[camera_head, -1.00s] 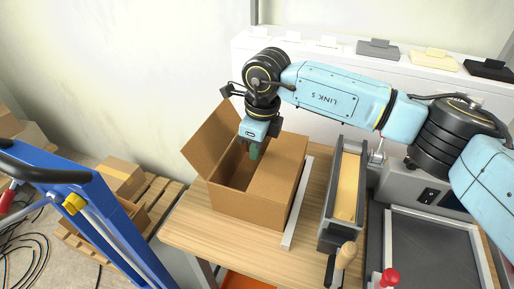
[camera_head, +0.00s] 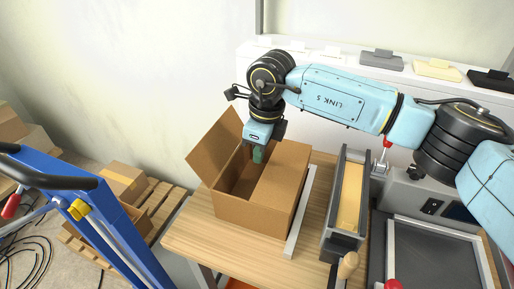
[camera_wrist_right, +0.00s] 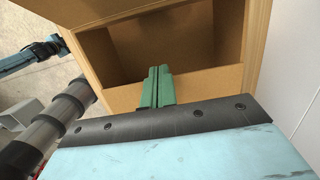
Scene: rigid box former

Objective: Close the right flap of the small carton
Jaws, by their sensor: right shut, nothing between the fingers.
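The small carton (camera_head: 255,215) is brown cardboard and stands on a wooden table. Its left flap (camera_head: 216,147) stands up, leaning outward to the left. Its right flap (camera_head: 280,175) lies about flat over the right part of the top. The left part of the top is open, and the dark inside (camera_wrist_right: 180,45) shows in the wrist view. My right gripper (camera_head: 260,155) is shut and empty, fingers pointing down at the far side of the opening, left of the right flap's edge. Its green fingers (camera_wrist_right: 157,86) overlap the carton's near wall in the wrist view; contact cannot be told. My left gripper is not in view.
A white strip (camera_head: 300,215) lies along the carton's right side. A grey tray (camera_head: 334,228) with a yellowish block stands further right. A blue hand-truck frame (camera_head: 105,220) stands at the left. Bare table (camera_head: 190,235) shows in front of the carton.

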